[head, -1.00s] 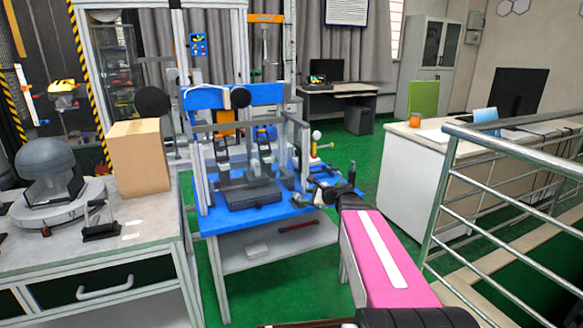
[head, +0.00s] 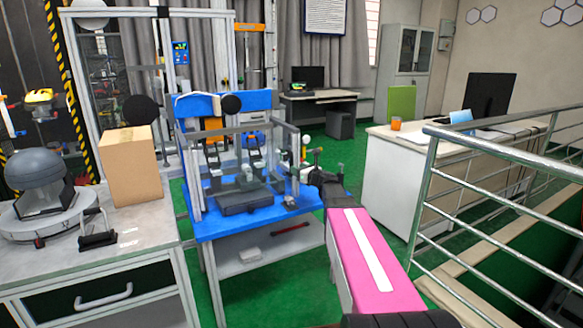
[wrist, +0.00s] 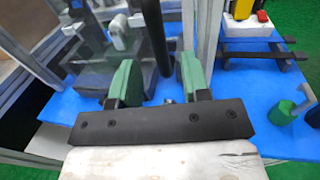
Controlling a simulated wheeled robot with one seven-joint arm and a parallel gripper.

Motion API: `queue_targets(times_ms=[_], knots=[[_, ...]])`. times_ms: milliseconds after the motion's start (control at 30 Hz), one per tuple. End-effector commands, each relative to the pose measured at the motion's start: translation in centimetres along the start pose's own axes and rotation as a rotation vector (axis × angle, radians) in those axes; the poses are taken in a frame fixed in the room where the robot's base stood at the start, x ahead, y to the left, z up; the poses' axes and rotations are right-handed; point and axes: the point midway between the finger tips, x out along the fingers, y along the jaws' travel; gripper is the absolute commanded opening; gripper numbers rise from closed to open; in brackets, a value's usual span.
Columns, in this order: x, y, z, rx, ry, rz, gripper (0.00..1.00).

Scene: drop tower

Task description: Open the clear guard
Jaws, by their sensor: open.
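The clear guard (head: 232,131) is a see-through box with grey edges on the blue bench (head: 215,226), around the front of the drop tower. It looks closed in the head view, though its panes are hard to make out. My gripper (head: 312,170) is beside the guard's right front edge. In the wrist view my gripper (wrist: 157,76) is open, with its two green fingers apart. A dark upright bar shows between and beyond the fingers; I cannot tell whether they touch it. A see-through pane (wrist: 88,77) of the guard shows on the left.
A cardboard box (head: 132,168) and a grey domed helmet (head: 40,160) stand on the left bench. A metal railing (head: 425,195) runs along the right. A white desk (head: 395,180) stands behind it.

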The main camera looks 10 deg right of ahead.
Motion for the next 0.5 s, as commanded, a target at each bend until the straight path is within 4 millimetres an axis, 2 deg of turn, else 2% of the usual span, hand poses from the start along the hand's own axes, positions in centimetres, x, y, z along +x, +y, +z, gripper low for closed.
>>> queue_targets(times_ms=[33,200,333,500], knots=[[1.4,-0.1,0.0,0.000,0.000,0.003,0.43],[4.0,-0.1,0.0,-0.001,0.000,0.001,0.43],[5.0,0.0,0.0,-0.001,0.000,0.002,0.43],[5.2,0.0,0.0,-0.001,0.000,0.001,0.43]])
